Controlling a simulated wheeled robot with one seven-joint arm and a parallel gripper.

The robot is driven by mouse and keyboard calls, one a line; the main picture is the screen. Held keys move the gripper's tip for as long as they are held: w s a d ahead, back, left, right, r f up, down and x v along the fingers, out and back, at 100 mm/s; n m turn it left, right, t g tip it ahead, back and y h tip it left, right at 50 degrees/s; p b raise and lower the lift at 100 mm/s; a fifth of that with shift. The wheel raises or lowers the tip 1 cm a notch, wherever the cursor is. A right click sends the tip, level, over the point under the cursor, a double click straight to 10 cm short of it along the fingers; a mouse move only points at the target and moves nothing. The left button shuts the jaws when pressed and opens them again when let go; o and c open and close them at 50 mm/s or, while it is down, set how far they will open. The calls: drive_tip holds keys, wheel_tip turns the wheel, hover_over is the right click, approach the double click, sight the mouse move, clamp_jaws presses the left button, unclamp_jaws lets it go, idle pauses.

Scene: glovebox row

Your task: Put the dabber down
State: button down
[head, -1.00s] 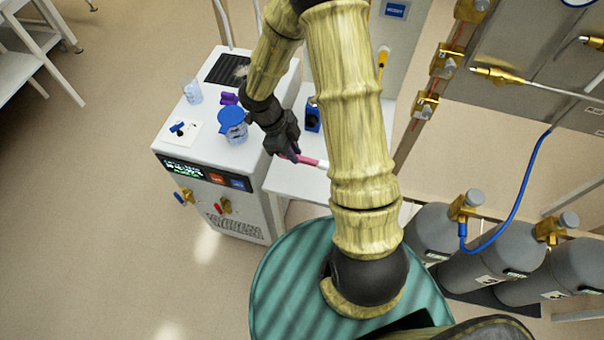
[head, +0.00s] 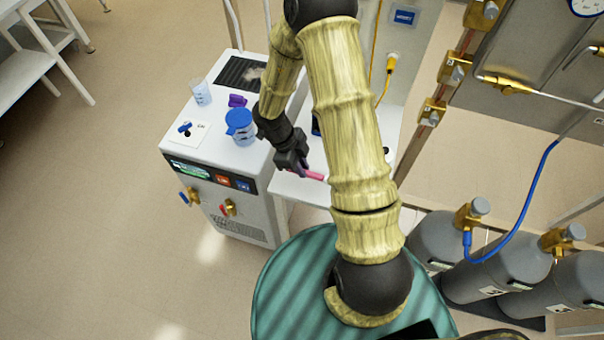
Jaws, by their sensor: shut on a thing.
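My gripper (head: 301,173) is shut on a pink rod-shaped tool, the dabber (head: 315,176), in the head view. The dabber points to the right, and its far end is hidden behind my arm. It is over the low white shelf (head: 292,190) to the right of the white cabinet. I cannot tell whether the dabber touches the shelf.
On the white cabinet (head: 200,140) stand a blue-lidded jug (head: 241,128), a clear beaker (head: 201,93) and a purple item (head: 238,100). A blue item is mostly hidden behind my arm. Grey gas cylinders (head: 500,262) stand at right.

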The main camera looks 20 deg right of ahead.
sight(301, 181)
drive_tip(key=shift+f+p, duration=0.55)
drive_tip(key=shift+f, duration=1.75)
drive_tip(key=c, duration=1.4)
unclamp_jaws()
drive_tip(key=shift+f, duration=0.1)
drive_tip(key=shift+f+b, duration=0.15)
drive_tip(key=shift+b, duration=0.4)
drive_tip(key=v, duration=1.7)
drive_tip(key=shift+s+d+r, duration=0.15)
drive_tip(key=shift+d+r, duration=0.15)
drive_tip(key=shift+r, duration=0.15)
